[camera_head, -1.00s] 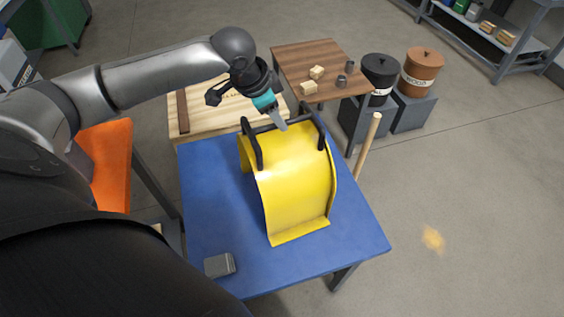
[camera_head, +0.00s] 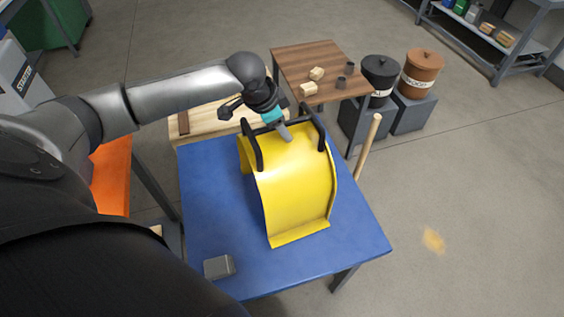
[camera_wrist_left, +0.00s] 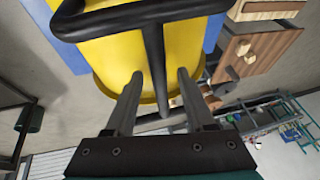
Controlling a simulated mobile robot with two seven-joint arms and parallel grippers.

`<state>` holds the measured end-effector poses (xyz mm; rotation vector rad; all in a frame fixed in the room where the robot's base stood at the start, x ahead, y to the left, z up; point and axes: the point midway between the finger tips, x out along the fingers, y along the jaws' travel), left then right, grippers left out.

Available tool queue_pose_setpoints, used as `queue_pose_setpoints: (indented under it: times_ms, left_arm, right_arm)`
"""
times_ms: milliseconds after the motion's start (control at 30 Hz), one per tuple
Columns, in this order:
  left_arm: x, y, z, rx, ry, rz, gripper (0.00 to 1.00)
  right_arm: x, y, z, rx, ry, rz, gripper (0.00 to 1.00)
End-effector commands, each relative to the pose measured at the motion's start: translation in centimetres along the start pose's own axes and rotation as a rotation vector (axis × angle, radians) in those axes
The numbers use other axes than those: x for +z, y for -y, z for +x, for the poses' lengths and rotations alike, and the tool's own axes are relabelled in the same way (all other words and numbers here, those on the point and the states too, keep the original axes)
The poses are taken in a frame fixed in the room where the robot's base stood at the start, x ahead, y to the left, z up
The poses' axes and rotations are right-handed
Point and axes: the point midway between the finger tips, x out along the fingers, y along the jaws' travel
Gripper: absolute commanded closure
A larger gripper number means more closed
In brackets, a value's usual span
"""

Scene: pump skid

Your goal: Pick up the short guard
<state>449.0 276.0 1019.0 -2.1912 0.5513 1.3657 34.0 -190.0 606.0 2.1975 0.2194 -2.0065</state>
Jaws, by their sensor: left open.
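The short guard (camera_head: 295,185) is a curved yellow sheet with black bar handles along its upper part. It stands on the blue table (camera_head: 210,210). My left gripper (camera_head: 285,134) is over the guard's top, between the two black side handles. In the left wrist view the gripper's fingers (camera_wrist_left: 160,90) are apart, with a black bar (camera_wrist_left: 154,58) of the guard (camera_wrist_left: 105,50) showing between them. I cannot tell whether either finger touches the bar. My right gripper is not in view.
A small grey block (camera_head: 219,266) lies at the table's front left. A wooden table (camera_head: 300,60) with small blocks is behind, beside a black bin (camera_head: 380,72) and a brown bin (camera_head: 421,68). A wooden pole (camera_head: 368,145) stands right of the guard. An orange surface (camera_head: 110,180) is left.

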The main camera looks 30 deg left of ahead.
Motion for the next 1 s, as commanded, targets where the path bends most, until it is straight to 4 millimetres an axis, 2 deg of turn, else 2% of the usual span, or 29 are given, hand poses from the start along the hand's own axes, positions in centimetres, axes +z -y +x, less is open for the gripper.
queue_pose_setpoints:
  times_ms: [600,1000]
  left_arm:
    - [0.12,-0.11,0.3,0.001,0.0,0.0,0.46]
    - [0.12,-0.12,0.29,0.001,0.0,0.0,0.92]
  right_arm:
    - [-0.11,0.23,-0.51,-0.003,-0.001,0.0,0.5]
    - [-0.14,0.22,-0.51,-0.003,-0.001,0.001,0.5]
